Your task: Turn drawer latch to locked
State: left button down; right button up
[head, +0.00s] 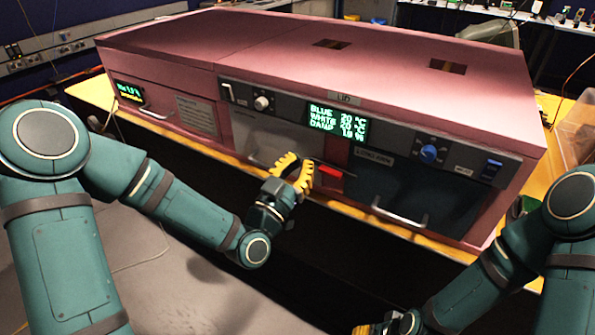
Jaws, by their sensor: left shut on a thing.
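The drawer latch (331,171) shows as a small red piece on the front of the pink enclosure (290,50), below the green-lettered display. My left gripper (296,170), with yellow fingers, is at the enclosure front, just left of the visible red piece. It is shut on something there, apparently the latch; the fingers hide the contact. The red piece looks roughly level, but its locked or unlocked position cannot be told. My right gripper (362,330) shows only as a bit of yellow at the bottom edge, and its fingers are mostly cut off.
A grey control strip with a display (337,121), a white knob (262,103) and a blue knob (429,153) runs above the fronts. A metal handle (399,212) is on the dark front at right. A yellow table edge (440,248) lies below. A clear bin stands far right.

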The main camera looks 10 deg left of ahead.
aim_at(318, 149)
pick_arm(q)
jog(key=x, duration=0.7)
notch_tip(318, 149, down, 3)
jog(key=shift+s+a+r+b, duration=0.1)
jog(key=shift+b, duration=0.2)
jog(key=shift+f, duration=0.65)
pick_arm(e)
jog(key=shift+w+f, duration=0.1)
jog(key=shift+f, duration=0.3)
pick_arm(q)
jog(key=shift+a, duration=0.15)
